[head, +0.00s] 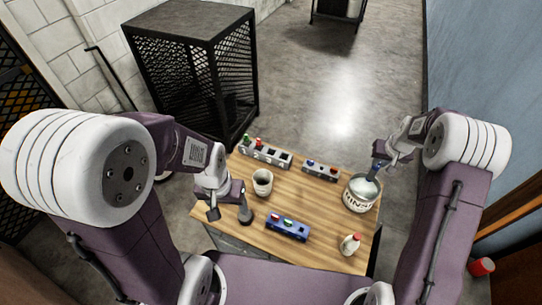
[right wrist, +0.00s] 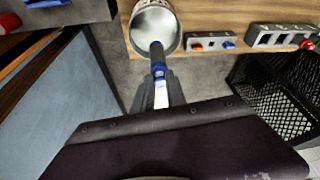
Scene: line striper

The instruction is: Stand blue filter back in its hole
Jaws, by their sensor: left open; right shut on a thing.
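My right gripper (right wrist: 161,92) is shut on a slim blue piece (right wrist: 158,62), which I take to be the blue filter. Its far end overlaps the mouth of the rinse bucket (right wrist: 153,12); how deep it reaches I cannot tell. A small grey rack (head: 321,174) holds one blue and one red piece. A longer grey rack (head: 266,156) shows red and green pieces and dark holes. A blue rack (head: 287,233) lies nearer. My left gripper (head: 228,203) is open at the table's left side.
A pale cup (head: 262,184) stands near my left gripper, with a dark round-based item (head: 246,216) close by. A small red-capped bottle (head: 350,244) stands at front right. The middle of the wooden table (head: 305,201) is clear. A black mesh cabinet (head: 190,70) stands behind.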

